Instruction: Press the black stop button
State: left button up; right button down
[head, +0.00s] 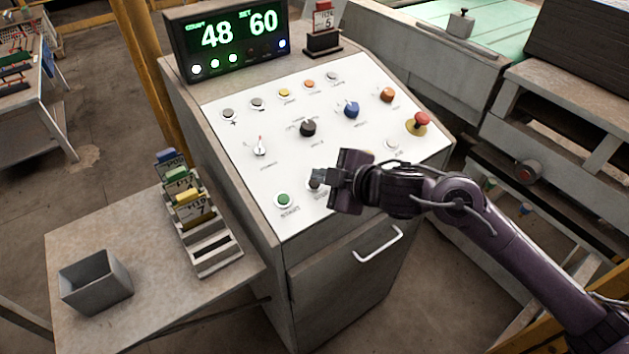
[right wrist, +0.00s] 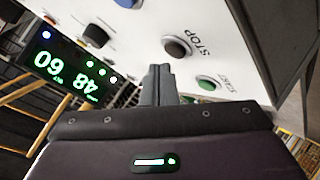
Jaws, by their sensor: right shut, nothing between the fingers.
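The black stop button (right wrist: 177,47) sits on the white panel beside its STOP label in the right wrist view. In the right wrist view the closed fingers (right wrist: 160,70) point toward the panel, just beside the stop button in the picture. I cannot tell the exact gap; no contact is visible. My left gripper is not in view.
The green start button (head: 283,200) is left of the stop button. A red mushroom button (head: 421,120), a blue knob (head: 351,109) and a black knob (head: 308,128) are on the panel. The display (head: 228,41) reads 48 and 60. A side table (head: 130,235) holds a card rack and grey bin.

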jog(key=shift+f, duration=0.1)
dwell(0.3)
jog(key=shift+w+a+f, duration=0.1)
jog(key=shift+f, duration=0.2)
jog(key=shift+f+b, duration=0.4)
jog(key=shift+b, duration=0.1)
dwell(0.5)
jog(key=shift+r+p, duration=0.8)
jog(key=shift+r+p, duration=0.45)
jog(key=shift+p, duration=0.05)
jog(key=r+p, duration=0.1)
jog(key=s+r+p, duration=0.1)
jog(key=d+r+p, duration=0.1)
jog(key=r, duration=0.1)
jog(key=shift+s+p, duration=0.15)
jog(key=shift+p, duration=0.25)
